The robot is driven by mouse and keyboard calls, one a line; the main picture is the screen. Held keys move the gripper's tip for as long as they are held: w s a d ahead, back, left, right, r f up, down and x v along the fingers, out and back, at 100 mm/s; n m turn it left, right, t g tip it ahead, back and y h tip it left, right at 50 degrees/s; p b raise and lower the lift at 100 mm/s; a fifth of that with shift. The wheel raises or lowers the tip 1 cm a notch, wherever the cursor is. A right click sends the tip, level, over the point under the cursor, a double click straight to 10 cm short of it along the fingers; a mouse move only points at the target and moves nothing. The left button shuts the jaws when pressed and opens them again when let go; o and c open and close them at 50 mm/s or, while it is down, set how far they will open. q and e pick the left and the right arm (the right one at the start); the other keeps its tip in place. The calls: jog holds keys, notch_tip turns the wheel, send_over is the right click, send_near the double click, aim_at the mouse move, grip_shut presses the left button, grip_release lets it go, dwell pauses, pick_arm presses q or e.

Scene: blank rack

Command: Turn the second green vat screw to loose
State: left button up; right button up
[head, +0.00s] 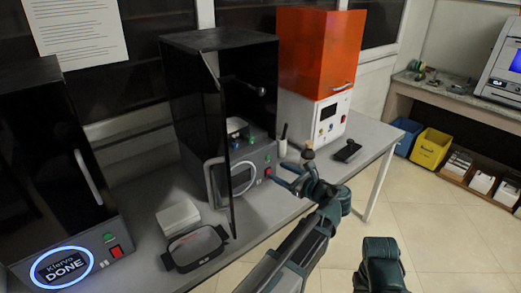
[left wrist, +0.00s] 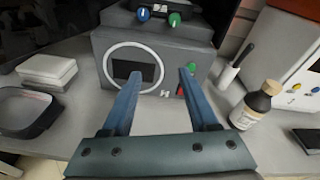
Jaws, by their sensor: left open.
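The middle black printer (head: 218,60) has its door swung open. Inside, small green (head: 251,139) and blue knobs show at the vat. In the left wrist view a green screw knob (left wrist: 175,19) and a blue knob (left wrist: 143,13) stand on the vat above the printer's front panel (left wrist: 104,42). I cannot tell from their look which is loose. My left gripper (head: 279,174) is open and empty in front of the printer, below and apart from the knobs; its fingers also show in the left wrist view (left wrist: 160,75). My right gripper is not clearly visible.
A brown-capped bottle (left wrist: 251,108) stands right of the printer, near my left gripper. The open door (head: 229,160) juts forward on the left. A dark tray (head: 195,248) and white stack (head: 178,217) lie left. An orange-hooded machine (head: 318,52) stands right.

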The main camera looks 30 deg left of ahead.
aim_at(252, 140)
pick_arm(q)
jog(key=w+a+r+m, duration=0.1)
jog(key=w+a, duration=0.1)
jog(key=a, duration=0.2)
jog(key=w+a+r+m+y, duration=0.1)
jog(key=w+a, duration=0.2)
jog(key=a, duration=0.2)
jog(key=w+a+m+t+y, duration=0.1)
jog(key=w+a, duration=0.2)
jog(key=a, duration=0.1)
jog(key=shift+a+r, duration=0.3)
jog(key=shift+r, duration=0.1)
jog(key=shift+s, duration=0.1)
grip_shut()
